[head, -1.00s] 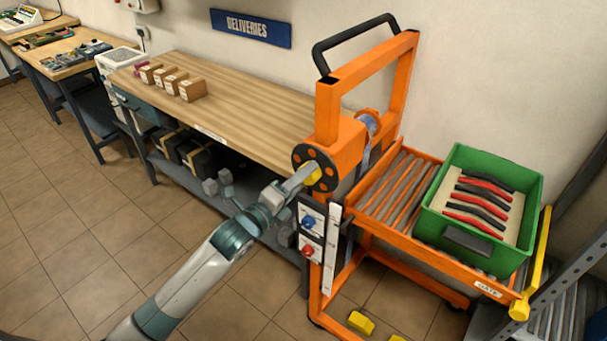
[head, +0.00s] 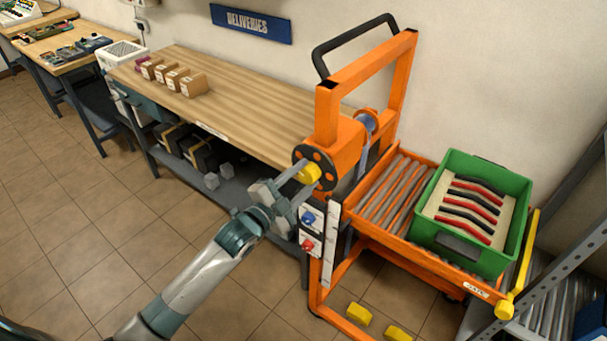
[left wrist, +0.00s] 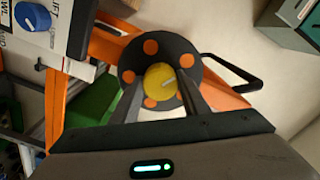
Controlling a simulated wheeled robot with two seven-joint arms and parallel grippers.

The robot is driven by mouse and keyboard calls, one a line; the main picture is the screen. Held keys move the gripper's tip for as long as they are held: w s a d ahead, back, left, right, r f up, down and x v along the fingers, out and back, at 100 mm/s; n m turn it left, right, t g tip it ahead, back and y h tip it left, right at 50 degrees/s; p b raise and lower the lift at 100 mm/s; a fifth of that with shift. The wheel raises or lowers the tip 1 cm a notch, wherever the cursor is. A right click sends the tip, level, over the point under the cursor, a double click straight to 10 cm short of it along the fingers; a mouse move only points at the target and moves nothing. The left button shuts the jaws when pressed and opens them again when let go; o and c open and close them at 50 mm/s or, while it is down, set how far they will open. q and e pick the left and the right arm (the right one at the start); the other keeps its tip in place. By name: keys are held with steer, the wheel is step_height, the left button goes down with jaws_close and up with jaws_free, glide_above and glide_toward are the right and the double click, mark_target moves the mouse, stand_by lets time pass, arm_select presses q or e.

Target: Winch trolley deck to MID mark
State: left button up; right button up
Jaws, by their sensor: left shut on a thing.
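The orange winch trolley stands right of the bench. Its deck (head: 385,195) is an orange roller bed carrying a green tote (head: 515,190). The winch is a black disc (head: 299,155) with orange spots and a yellow knob (head: 311,173); the knob also shows in the left wrist view (left wrist: 160,81). My left gripper (head: 305,177) is shut on the yellow knob, its fingers either side of it. Beside it are a blue knob (head: 307,219), a red knob (head: 306,245) and a white strip (head: 331,245) on the post; its marks are too small to read. My right gripper is out of view.
The tote holds several red and black curved pieces. A yellow bar (head: 529,240) stands at the deck's gate end. A wooden bench (head: 235,100) with small boxes is at left. Metal racking with rollers (head: 545,315) is at lower right. The floor at left is clear.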

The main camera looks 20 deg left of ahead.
arm_select(q)
steer(key=n+p, duration=0.2)
steer(key=n, duration=0.4)
steer(key=shift+n, duration=0.3)
steer(key=n+p, duration=0.1)
steer(key=n, duration=0.2)
steer(key=shift+n, duration=0.3)
steer(key=n, duration=0.3)
steer(key=shift+d+n+p, duration=0.1)
steer(key=shift+n+p, duration=0.25)
steer(key=shift+n, duration=0.05)
steer(key=n+p, duration=0.1)
steer(key=n, duration=0.4)
steer(key=shift+f, duration=0.1)
steer(key=n, duration=0.5)
steer(key=shift+s+d+p, duration=0.1)
steer(key=shift+p, duration=0.2)
steer(key=shift+n, duration=0.3)
steer(key=o, duration=1.1)
steer(key=shift+c, duration=0.2)
